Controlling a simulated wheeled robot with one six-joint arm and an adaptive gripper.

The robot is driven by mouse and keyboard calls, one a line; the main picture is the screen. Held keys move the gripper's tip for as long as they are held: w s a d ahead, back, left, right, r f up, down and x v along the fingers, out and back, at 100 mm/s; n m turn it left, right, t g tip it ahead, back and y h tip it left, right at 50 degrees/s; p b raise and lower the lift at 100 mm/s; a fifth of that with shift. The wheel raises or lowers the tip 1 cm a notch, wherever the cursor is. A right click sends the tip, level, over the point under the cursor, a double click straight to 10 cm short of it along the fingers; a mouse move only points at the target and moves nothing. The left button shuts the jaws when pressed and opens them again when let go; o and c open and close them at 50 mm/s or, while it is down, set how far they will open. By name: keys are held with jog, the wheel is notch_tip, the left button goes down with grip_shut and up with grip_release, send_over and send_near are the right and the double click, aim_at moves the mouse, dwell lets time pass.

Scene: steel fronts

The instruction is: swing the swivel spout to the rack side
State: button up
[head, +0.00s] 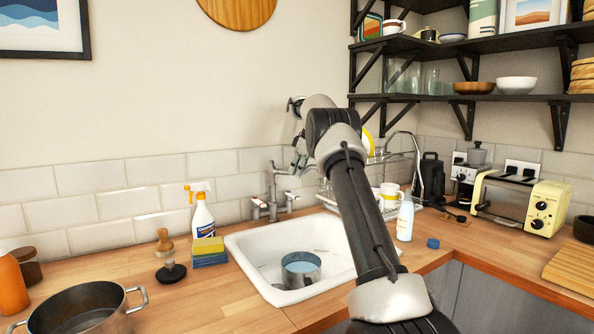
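The steel tap (272,192) stands at the back edge of the white sink (240,243), with a handle on each side. Its spout (282,171) runs from the top of the upright toward the right, where my gripper is. My gripper (297,165) is small in view beside the spout end, below my wrist. Whether its fingers touch the spout, and how far they are open, I cannot tell. The wire dish rack (331,193) stands right of the tap, partly hidden behind my arm. It holds yellow and white dishes.
A steel pot (301,269) sits in the sink. A spray bottle (203,216), sponges (209,253) and a brush (169,262) stand left of it. A white bottle (405,219) stands right of the sink. Shelves (455,98) hang at upper right.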

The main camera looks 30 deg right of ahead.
jog(key=o, duration=0.3)
jog(key=shift+o, duration=0.2)
jog(key=shift+r, duration=0.1)
jog(key=v, duration=1.2)
